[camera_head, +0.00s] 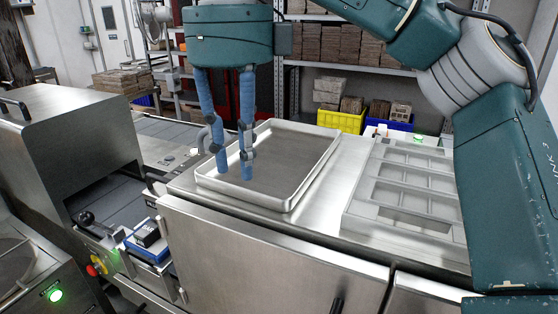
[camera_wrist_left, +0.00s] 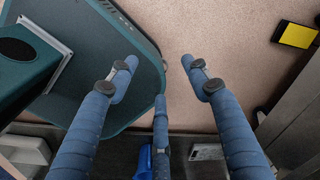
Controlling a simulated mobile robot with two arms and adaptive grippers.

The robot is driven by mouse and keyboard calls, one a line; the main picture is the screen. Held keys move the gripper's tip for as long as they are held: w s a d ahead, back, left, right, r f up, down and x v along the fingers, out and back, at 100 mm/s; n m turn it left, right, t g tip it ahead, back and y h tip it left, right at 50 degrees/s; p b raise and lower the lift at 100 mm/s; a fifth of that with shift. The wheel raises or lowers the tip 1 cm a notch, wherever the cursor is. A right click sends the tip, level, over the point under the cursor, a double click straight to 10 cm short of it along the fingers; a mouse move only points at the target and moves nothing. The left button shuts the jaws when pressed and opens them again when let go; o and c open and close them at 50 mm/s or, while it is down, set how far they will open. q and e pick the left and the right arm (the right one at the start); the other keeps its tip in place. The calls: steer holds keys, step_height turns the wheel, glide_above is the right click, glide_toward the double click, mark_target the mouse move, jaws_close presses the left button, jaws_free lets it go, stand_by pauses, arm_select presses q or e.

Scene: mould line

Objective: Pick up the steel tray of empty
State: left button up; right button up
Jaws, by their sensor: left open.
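A shallow rectangular steel tray (camera_head: 306,177) with a raised rim lies on the steel counter. Its visible floor is bare. My right gripper (camera_head: 235,174) points down over the tray's left part, its blue fingers in front of the left rim. A gap shows between its fingertips, but I cannot tell whether a finger grips or touches the tray. My left gripper (camera_wrist_left: 157,80) shows only in the left wrist view, with its fingers spread and nothing between them, above the floor.
A metal mould with several rectangular compartments (camera_head: 407,181) sits on the counter to the tray's right. A steel machine (camera_head: 75,110) with an opening stands at the left. Yellow (camera_head: 340,121) and blue bins stand on shelves behind. A narrow bare strip of counter separates tray and mould.

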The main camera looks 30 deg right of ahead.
mark_target(237, 193)
steer(key=f, duration=0.2)
steer(key=shift+s+a+f, duration=0.1)
steer(key=shift+a+f, duration=0.2)
steer(key=shift+f, duration=0.05)
steer(key=shift+a+f, duration=0.15)
steer(key=shift+f, duration=0.35)
jaws_close()
arm_select(q)
steer(key=shift+w+d+f, duration=0.2)
steer(key=shift+w+d, duration=0.45)
steer(key=shift+d, duration=0.05)
